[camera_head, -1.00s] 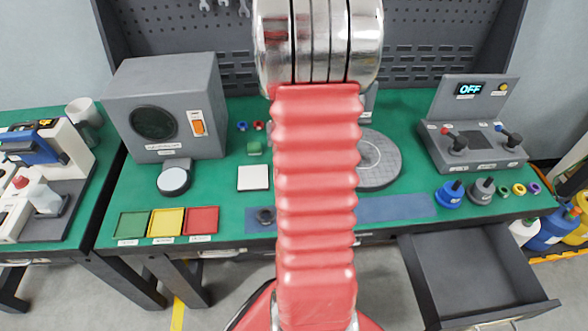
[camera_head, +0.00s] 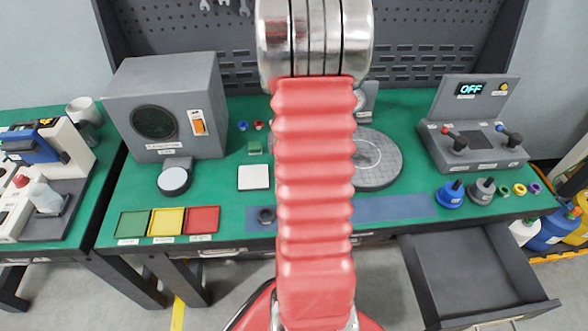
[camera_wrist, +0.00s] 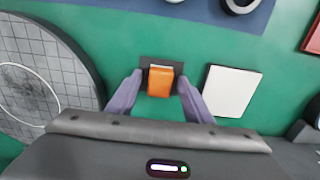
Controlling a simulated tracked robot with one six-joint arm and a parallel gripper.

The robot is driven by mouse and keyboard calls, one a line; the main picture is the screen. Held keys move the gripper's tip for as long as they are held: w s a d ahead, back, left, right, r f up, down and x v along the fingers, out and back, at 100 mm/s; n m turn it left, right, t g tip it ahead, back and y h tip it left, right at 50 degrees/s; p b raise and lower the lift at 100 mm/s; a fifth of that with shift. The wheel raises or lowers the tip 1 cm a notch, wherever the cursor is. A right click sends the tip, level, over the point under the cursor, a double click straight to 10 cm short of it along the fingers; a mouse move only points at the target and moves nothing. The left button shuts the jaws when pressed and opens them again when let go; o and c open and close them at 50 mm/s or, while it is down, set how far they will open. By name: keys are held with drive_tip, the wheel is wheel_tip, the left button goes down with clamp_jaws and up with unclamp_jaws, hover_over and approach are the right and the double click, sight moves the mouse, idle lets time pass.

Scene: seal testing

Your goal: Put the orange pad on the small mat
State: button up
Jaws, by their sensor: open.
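The orange pad (camera_wrist: 161,83) is a small orange block with a pale edge, seen in the wrist view. My gripper (camera_wrist: 160,77) is open, with its two purple-grey fingers on either side of the pad. A small dark rectangular patch (camera_wrist: 147,62), possibly the small mat, shows under or just behind the pad. I cannot tell whether the pad rests on it. In the head view my red arm hides the pad, the patch and my gripper.
A white square (camera_wrist: 230,91) lies just right of my fingers, also in the head view (camera_head: 254,177). A round grey gridded disc (camera_wrist: 40,75) is close on the left. A blue strip (camera_head: 395,208) runs along the front edge. An open drawer (camera_head: 470,275) juts out at front right.

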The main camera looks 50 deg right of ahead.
drive_tip(key=shift+r, duration=0.1)
wheel_tip(320, 180, up, 12)
idle(0.7)
idle(0.6)
drive_tip(key=w+a+r+n+t, duration=0.1)
drive_tip(key=a+r+n, duration=0.15)
drive_tip(key=a, duration=0.35)
drive_tip(key=w+a+r+n+t+h, duration=0.1)
drive_tip(key=w+a+r, duration=0.1)
drive_tip(key=a+r, duration=0.3)
drive_tip(key=w+a+r+n, duration=0.1)
drive_tip(key=a+r, duration=0.1)
drive_tip(key=a, duration=0.5)
drive_tip(key=s+a+r+n+t, duration=0.1)
drive_tip(key=s+a+n, duration=0.1)
drive_tip(key=a, duration=0.6)
drive_tip(key=s+a+r+n+t+y, duration=0.1)
drive_tip(key=s+a+r+n+t, duration=0.1)
drive_tip(key=a, duration=0.7)
drive_tip(key=shift+s+a+n+t, duration=0.3)
drive_tip(key=shift+s+n, duration=0.35)
drive_tip(key=shift+s, duration=0.45)
